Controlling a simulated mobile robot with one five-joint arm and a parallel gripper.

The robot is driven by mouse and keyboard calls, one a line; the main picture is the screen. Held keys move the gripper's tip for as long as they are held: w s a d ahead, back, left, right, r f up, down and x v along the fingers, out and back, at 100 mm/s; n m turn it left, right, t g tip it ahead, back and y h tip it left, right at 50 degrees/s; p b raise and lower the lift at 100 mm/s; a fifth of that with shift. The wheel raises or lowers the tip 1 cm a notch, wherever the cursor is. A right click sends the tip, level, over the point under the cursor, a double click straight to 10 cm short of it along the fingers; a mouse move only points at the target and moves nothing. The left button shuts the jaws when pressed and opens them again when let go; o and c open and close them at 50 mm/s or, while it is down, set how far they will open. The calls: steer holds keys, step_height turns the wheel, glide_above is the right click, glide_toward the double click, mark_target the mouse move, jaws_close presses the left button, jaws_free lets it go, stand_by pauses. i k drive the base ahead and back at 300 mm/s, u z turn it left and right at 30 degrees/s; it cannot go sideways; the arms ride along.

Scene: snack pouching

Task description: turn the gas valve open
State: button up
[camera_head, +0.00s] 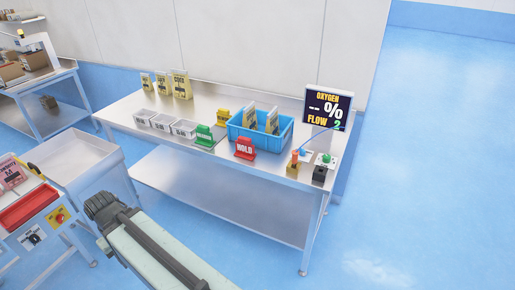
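A small valve group stands at the right end of the steel table (240,170). It has an orange-topped post (295,157) on a tan block, a small blue part (303,152) beside it, and a green knob (326,158) above a dark block (320,174). Which part is the gas valve's handle, and how it is turned, I cannot tell.
A blue crate (260,146) with pouches, a red "HOLD" sign (245,148), a green sign (205,135) and white bins (163,122) share the table. A machine with a red panel (27,208) stands at left. The blue floor at right is clear.

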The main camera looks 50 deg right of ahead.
mark_target(301, 152)
steer(key=u, duration=0.25)
steer(key=k, duration=0.85)
steer(key=z, duration=1)
steer(key=i, duration=1)
